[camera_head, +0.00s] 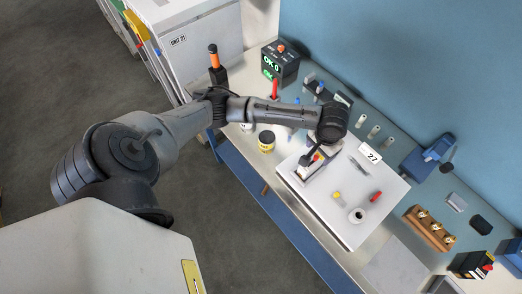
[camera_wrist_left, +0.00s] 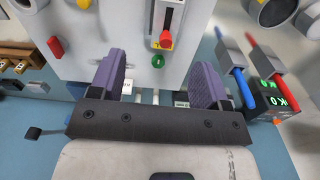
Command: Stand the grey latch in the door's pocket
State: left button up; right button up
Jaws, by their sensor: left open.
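A small grey piece, which looks like the latch (camera_head: 358,167), lies on the white board (camera_head: 345,231) in the head view. I cannot tell which part is the door's pocket. My left gripper (camera_head: 321,146) is above the board near this fixture. Its two purple fingers (camera_wrist_left: 159,82) are apart with nothing between them. My right gripper is not in view.
A wooden block (camera_head: 429,229) stands to the right. A yellow-and-black jar (camera_head: 266,141) and a black display box (camera_head: 280,62) stand on the left. A blue wall (camera_head: 420,60) closes the back.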

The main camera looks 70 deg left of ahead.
pick_arm(q)
jog(key=s+d+f+m+t+h, duration=0.2)
jog(key=s+d+f+m, duration=0.3)
jog(key=s+d, duration=0.7)
jog(key=s+a+t+y, duration=0.1)
jog(key=s+a, duration=0.4)
jog(key=s, duration=0.8)
jog(key=shift+s+a+y, duration=0.15)
jog(key=shift+y, duration=0.35)
jog(key=shift+c, duration=0.3)
